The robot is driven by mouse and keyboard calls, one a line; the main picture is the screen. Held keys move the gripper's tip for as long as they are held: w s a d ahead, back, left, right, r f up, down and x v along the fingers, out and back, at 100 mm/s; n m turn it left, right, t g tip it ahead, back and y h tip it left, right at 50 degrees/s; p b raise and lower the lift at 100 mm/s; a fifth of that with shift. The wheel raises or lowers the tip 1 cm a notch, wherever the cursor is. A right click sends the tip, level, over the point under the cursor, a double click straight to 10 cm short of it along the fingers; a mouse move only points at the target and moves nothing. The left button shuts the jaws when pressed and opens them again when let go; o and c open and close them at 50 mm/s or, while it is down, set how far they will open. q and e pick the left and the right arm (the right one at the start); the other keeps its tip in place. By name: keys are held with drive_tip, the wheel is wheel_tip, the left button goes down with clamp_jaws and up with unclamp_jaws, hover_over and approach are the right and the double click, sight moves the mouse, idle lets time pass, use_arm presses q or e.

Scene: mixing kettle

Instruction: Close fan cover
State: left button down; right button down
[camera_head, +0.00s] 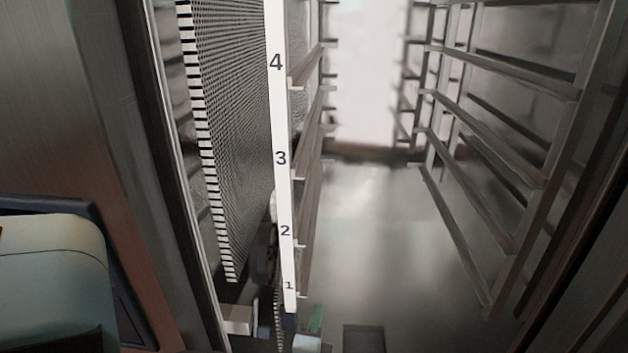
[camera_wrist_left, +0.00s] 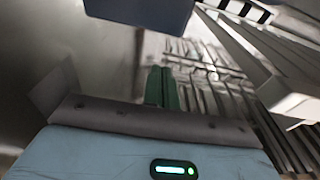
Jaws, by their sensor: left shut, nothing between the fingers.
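The fan cover (camera_head: 235,110) is a perforated metal panel on the left side of the oven chamber in the head view. It stands upright, with a black-and-white striped near edge. A dark round part, perhaps the fan (camera_head: 264,250), shows partly beside the panel's lower end. My left gripper (camera_head: 315,318) is low in the head view, near the foot of the numbered strip; its green finger tips show partly. In the left wrist view its green fingers (camera_wrist_left: 162,87) are together and empty. I cannot tell whether they touch the panel. My right gripper is not in view.
A white strip (camera_head: 281,160) numbered 1 to 4 stands upright right of the panel. Metal rack rails (camera_head: 500,130) line the chamber's right side. The chamber floor (camera_head: 400,250) between is mostly clear. The oven's front frame (camera_head: 180,200) edges the left side.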

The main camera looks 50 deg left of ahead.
use_arm(q)
drive_tip(key=p+v, duration=0.1)
drive_tip(key=v, duration=0.9)
drive_tip(key=shift+s+a, duration=0.3)
drive_tip(key=shift+a, duration=0.1)
drive_tip(key=shift+f, duration=0.1)
